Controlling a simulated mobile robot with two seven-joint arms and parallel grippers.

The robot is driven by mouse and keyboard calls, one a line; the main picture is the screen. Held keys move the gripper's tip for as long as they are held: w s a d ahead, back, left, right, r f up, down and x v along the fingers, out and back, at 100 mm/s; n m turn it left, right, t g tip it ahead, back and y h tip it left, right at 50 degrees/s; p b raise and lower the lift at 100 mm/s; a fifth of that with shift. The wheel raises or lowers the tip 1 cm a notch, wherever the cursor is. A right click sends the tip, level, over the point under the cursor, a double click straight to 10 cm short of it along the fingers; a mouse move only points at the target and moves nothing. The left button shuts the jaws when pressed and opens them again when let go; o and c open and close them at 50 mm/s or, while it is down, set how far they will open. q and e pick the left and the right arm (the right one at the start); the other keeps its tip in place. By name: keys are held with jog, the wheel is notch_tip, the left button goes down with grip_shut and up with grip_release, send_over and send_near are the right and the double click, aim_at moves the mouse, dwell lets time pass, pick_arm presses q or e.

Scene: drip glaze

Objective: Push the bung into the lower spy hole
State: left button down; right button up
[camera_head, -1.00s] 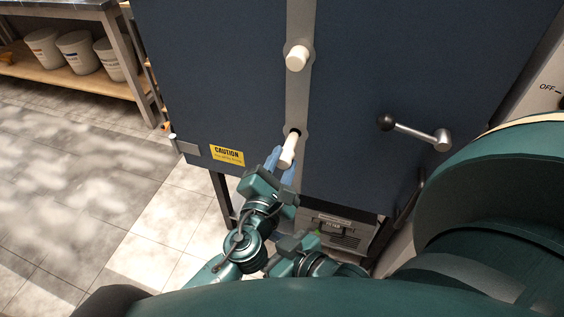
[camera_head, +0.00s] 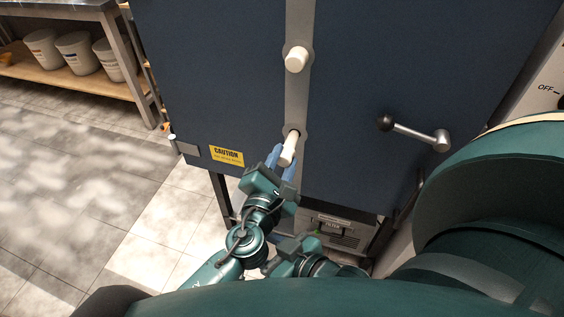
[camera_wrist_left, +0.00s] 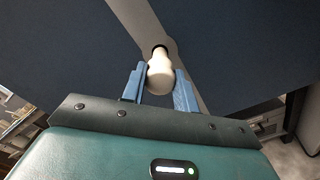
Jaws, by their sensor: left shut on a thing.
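The pale bung (camera_head: 288,150) is held in my left gripper (camera_head: 283,165), between its two blue fingers. In the left wrist view the bung (camera_wrist_left: 160,76) sits between the fingertips (camera_wrist_left: 159,88). Its narrow far end meets the lower spy hole (camera_wrist_left: 159,49), where a dark rim shows. In the head view the bung's far end also overlaps the lower spy hole (camera_head: 293,132) on the grey strip. I cannot tell how deep the end is. The bung's wide end stands out from the door.
Another pale bung (camera_head: 297,59) sits in the upper spy hole. The blue kiln door (camera_head: 370,60) has a lever handle (camera_head: 415,131) to the right and a yellow caution label (camera_head: 227,155) at lower left. A shelf with white buckets (camera_head: 75,52) stands at far left.

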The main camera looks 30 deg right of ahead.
aim_at(290, 144)
pick_arm(q)
jog(key=shift+w+d, duration=0.35)
jog(key=shift+d, duration=0.1)
jog(key=shift+w+d+b, duration=0.35)
jog(key=shift+w+d, duration=0.15)
jog(key=shift+d, duration=0.05)
jog(key=shift+w+d, duration=0.25)
jog(key=shift+d, duration=0.05)
dwell(0.4)
jog(key=shift+w+d+b, duration=0.25)
jog(key=shift+d+b, duration=0.05)
jog(key=shift+d, duration=0.05)
jog(key=shift+w+d, duration=0.25)
dwell(0.5)
jog(key=shift+w+d, duration=0.1)
jog(key=shift+d, duration=0.05)
dwell(0.8)
